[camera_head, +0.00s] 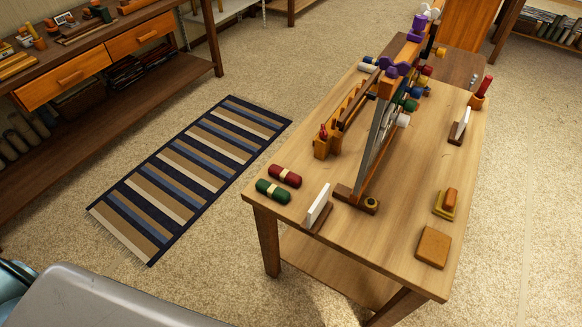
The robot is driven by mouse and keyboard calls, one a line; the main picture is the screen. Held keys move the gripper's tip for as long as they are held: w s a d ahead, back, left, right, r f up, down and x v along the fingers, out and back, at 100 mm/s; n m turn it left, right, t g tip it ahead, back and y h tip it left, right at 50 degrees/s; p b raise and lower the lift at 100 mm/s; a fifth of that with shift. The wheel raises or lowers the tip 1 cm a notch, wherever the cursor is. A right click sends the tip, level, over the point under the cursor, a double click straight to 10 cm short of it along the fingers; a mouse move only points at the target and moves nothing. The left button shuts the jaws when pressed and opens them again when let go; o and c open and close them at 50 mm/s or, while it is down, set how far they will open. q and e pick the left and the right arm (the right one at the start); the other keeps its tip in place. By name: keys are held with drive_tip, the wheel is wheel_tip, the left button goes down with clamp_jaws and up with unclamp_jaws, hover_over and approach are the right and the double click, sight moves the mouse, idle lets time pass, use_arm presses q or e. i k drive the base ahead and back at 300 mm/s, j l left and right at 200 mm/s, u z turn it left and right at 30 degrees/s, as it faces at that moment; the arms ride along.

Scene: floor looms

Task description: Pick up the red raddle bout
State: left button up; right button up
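A dark red roll with a cream band (285,176) lies on its side at the left corner of the wooden table (410,263). It matches the red raddle bout best. A dark green roll with a cream band (272,191) lies just in front of it, close beside it. Neither of my grippers shows in the view, so their state is hidden.
A wooden rack (322,146) and a loom frame with coloured spools (388,90) stand behind the rolls. A white upright card (317,207) stands to their right. A striped rug (190,170) and open floor lie left of the table. A workbench (105,65) stands upper left.

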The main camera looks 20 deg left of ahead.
sight(289, 177)
drive_tip(key=i+j+z, duration=0.15)
drive_tip(key=j+z, duration=0.2)
drive_tip(key=j, duration=0.3)
drive_tip(key=j+z, duration=0.3)
drive_tip(key=j, duration=0.3)
